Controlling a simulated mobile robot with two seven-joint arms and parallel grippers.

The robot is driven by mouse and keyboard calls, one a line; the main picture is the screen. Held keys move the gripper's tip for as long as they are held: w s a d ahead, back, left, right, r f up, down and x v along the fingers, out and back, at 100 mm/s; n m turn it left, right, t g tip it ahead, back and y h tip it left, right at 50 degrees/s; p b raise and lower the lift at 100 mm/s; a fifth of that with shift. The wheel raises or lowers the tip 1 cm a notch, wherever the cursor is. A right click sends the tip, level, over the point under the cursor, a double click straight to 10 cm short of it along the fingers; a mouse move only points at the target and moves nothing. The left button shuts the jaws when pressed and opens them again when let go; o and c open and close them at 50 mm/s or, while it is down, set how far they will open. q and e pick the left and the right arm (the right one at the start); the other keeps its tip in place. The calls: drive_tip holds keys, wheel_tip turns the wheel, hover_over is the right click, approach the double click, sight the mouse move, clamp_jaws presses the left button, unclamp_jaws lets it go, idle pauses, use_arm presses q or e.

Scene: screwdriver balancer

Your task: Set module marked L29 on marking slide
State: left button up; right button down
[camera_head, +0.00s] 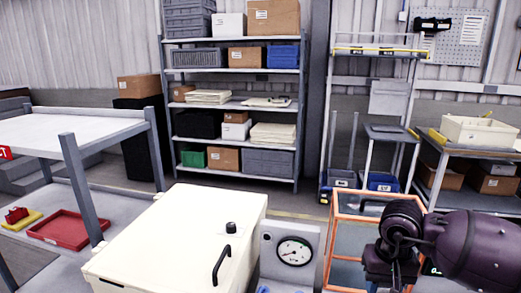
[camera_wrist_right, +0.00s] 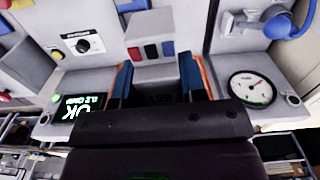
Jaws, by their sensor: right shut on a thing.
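My right gripper (camera_wrist_right: 157,78) is shut on a dark module (camera_wrist_right: 156,97), which sits between its two blue-and-orange-edged fingers in the wrist view. A faint mark on the module looks like L29. Much of the module is in shadow or behind the gripper body. Beyond the fingers is a grey block (camera_wrist_right: 150,48) with red, dark and blue parts; I cannot tell whether it belongs to the marking slide. I cannot make out the slide for certain. In the head view my right arm comes in from the right, over an orange-framed case (camera_head: 345,235). My left gripper is not in view.
A pressure gauge (camera_head: 294,252) stands beside a cream cabinet (camera_head: 185,235) with a black handle. A red tray (camera_head: 68,229) lies on the left bench.

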drive_tip(key=a, duration=0.1)
drive_tip(key=a+n, duration=0.1)
drive_tip(key=a, duration=0.1)
drive_tip(key=s+a+f+n, duration=0.1)
drive_tip(key=shift+s+a+f, duration=0.1)
drive_tip(key=shift+a, duration=0.25)
